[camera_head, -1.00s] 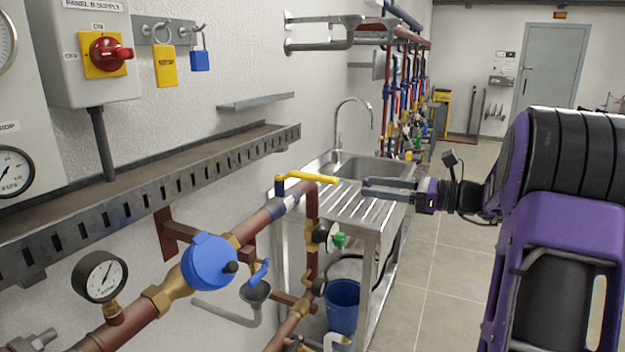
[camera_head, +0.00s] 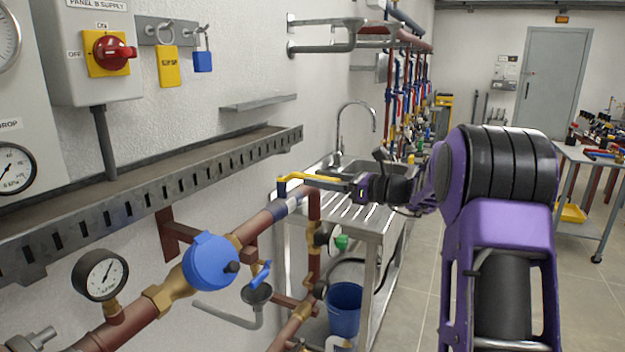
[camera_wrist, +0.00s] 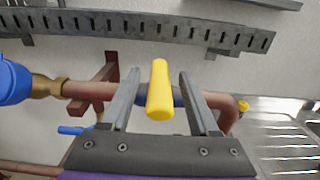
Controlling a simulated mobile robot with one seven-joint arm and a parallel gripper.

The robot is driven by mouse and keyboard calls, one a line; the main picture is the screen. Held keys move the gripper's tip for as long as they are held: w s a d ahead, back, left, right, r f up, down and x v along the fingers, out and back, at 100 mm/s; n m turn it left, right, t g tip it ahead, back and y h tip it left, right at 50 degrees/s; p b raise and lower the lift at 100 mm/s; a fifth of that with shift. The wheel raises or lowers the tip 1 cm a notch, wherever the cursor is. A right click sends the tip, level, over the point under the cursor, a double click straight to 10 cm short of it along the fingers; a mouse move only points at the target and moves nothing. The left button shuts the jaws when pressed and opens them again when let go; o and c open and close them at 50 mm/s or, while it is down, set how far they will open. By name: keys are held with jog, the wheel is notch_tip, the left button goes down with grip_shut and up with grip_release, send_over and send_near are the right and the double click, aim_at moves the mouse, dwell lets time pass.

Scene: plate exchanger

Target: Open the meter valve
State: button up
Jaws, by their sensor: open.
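The blue water meter (camera_head: 210,262) sits on the copper pipe in the head view, and its edge shows at the left of the wrist view (camera_wrist: 12,82). The valve with the yellow lever handle (camera_head: 305,177) is on the same pipe, to the right of the meter. My gripper (camera_head: 300,184) is at this lever. In the wrist view the yellow handle (camera_wrist: 159,90) stands between the two open fingers of my gripper (camera_wrist: 158,95), with a gap on both sides. I cannot see either finger touching it. The valve body is mostly hidden behind the handle and fingers.
A slotted cable tray (camera_head: 150,195) runs along the wall above the pipe. A steel sink with a drainboard (camera_head: 365,215) stands just right of the valve. A small blue-handled valve (camera_head: 260,275) and a pressure gauge (camera_head: 100,274) are nearby.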

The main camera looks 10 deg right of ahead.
jog(key=shift+x, duration=1.15)
grip_shut()
dwell(0.6)
